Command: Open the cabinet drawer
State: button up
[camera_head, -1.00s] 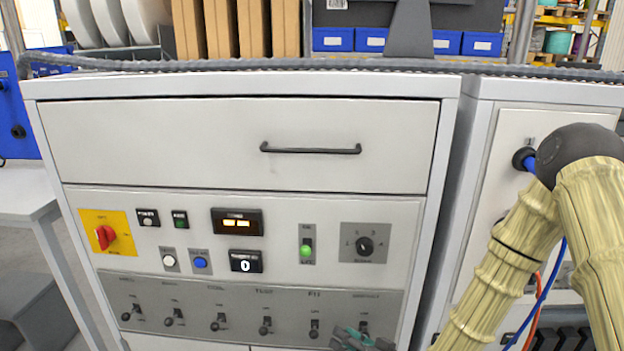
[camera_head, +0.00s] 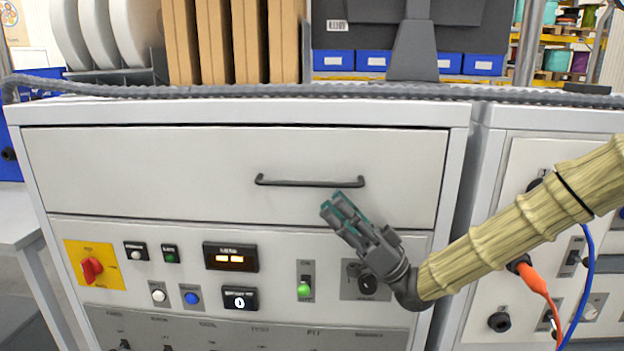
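The cabinet drawer (camera_head: 150,170) is a wide pale grey front at the top of the cabinet, and it looks shut. Its dark bar handle (camera_head: 310,183) runs level across the right half of the drawer front. My gripper (camera_head: 336,204) is in front of the drawer, its fingers pointing up and left, with the tips just below the right part of the handle. No part of the handle is seen between the fingers. The fingers lie close together in this view, and their gap cannot be made out. My gripper partly covers the dark rotary switch (camera_head: 367,284).
Below the drawer is a control panel with a red knob (camera_head: 92,268), a green button (camera_head: 304,289) and displays (camera_head: 230,257). A grey cable (camera_head: 200,91) runs along the cabinet top. At right, an orange plug (camera_head: 533,278) and blue cable (camera_head: 588,270) hang near my arm.

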aim_at(312, 184)
jog(key=p+x, duration=0.1)
jog(key=x, duration=0.5)
jog(key=shift+w+a+p, duration=0.15)
jog(key=shift+w+p, duration=0.1)
jog(key=shift+p, duration=0.15)
jog(key=shift+w+a+r, duration=0.15)
jog(key=shift+w+a, duration=0.05)
jog(key=shift+a, duration=0.15)
jog(key=shift+r, duration=0.1)
jog(key=shift+c, duration=0.2)
grip_shut()
